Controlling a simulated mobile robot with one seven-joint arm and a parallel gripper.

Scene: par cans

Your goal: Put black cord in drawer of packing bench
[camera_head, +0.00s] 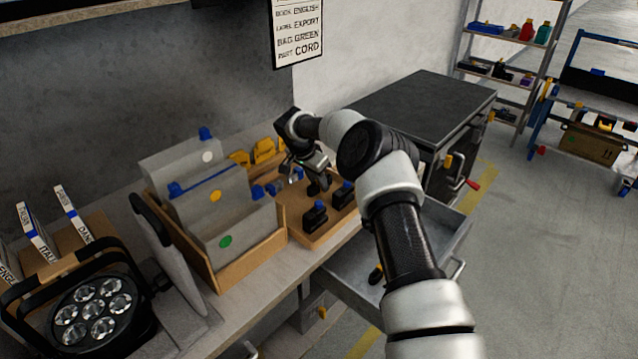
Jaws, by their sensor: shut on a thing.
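My gripper (305,172) is over the far part of a wooden tray (300,238) on the bench. It is shut on a small dark thing, apparently a black cord (319,184); my arm and fingers hide part of it. Two similar black pieces with blue tops, one at the front (314,216) and one to the right (343,195), stand in the tray. The packing bench (250,308) has an open grey metal drawer (345,283) at its right front, partly hidden by my arm.
A wooden box of grey bags (225,215) stands left of the tray, with yellow pieces (265,150) behind. A lamp (95,310) and labelled booklets (38,238) are at far left. A dark cabinet (425,100) stands beyond the drawer. Floor at right is clear.

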